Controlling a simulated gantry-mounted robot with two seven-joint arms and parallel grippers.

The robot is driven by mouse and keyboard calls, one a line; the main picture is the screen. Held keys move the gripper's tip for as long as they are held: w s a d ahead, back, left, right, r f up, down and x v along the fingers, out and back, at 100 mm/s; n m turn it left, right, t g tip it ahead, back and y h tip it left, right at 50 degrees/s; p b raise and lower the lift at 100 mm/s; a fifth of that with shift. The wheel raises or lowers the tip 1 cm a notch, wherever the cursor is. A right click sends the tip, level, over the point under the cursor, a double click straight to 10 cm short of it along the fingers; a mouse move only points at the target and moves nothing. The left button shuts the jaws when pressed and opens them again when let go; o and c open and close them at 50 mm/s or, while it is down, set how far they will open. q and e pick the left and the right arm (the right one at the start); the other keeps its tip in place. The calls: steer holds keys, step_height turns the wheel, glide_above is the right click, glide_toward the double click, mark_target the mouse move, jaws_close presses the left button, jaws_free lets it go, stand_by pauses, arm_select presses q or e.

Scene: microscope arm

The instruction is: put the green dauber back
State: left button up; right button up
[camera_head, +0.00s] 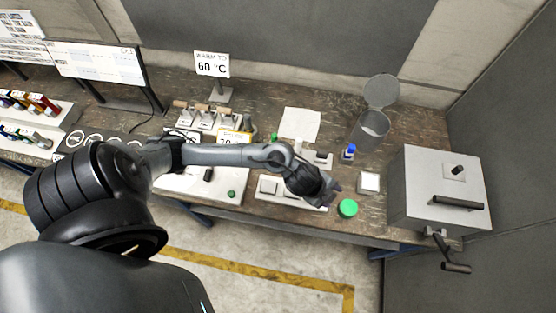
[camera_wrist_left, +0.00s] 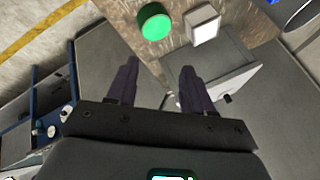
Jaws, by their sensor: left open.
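A round green-topped object (camera_head: 347,208) stands near the front edge of the bench; I cannot tell whether it is the green dauber. It also shows in the left wrist view (camera_wrist_left: 155,22), beyond my fingertips. A small green item (camera_head: 274,137) stands farther back behind my arm, and another small green knob (camera_head: 231,194) is on a white board. My left gripper (camera_head: 333,187) is just left of and above the round green object. In the left wrist view its fingers (camera_wrist_left: 160,82) are apart with nothing between them. My right gripper is not in view.
A small white square dish (camera_head: 369,182), a blue-capped bottle (camera_head: 348,154) and an open-lidded metal canister (camera_head: 371,128) stand nearby. A grey box with a handle (camera_head: 435,180) is at the right. A "60 °C" sign (camera_head: 212,65) and white paper (camera_head: 300,124) are at the back.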

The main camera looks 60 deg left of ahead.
arm_select(q)
steer(key=s+d+r+n+t, duration=0.1)
steer(key=s+d+r+n, duration=0.2)
steer(key=s+r+n, duration=0.15)
steer(key=s+a+n+g+y, duration=0.2)
steer(key=s+a+n, duration=0.5)
steer(key=s, duration=0.5)
steer(key=shift+r+n+g, duration=0.45)
steer(key=shift+n+g, duration=0.2)
steer(key=shift+g, duration=0.05)
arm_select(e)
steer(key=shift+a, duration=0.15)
arm_select(q)
steer(key=shift+r, duration=0.1)
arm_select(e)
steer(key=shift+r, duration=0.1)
